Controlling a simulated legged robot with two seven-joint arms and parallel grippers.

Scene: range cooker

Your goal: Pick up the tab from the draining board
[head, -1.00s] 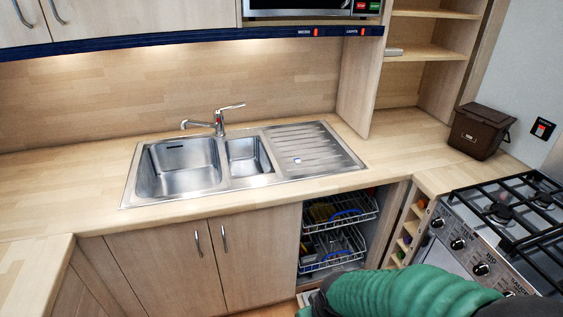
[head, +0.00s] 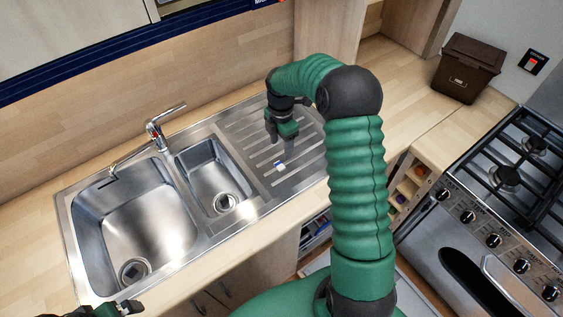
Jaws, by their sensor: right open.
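The tab (head: 280,166) is a small white and blue piece. It lies on the ridged metal draining board (head: 251,142), right of the small sink bowl. My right gripper (head: 282,146) is open and points down over the draining board, just above and behind the tab in the head view. It looks empty, and its exact height over the board is hard to judge. My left gripper (head: 128,307) shows only in part at the bottom left edge, in front of the large sink bowl; its fingers are too cut off to read.
The large sink bowl (head: 135,225), the small bowl (head: 212,180) and the tap (head: 155,135) lie to the left. A brown bin (head: 466,68) stands on the worktop at the back right. A gas hob (head: 510,165) is at the right. The worktop beside the bin is clear.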

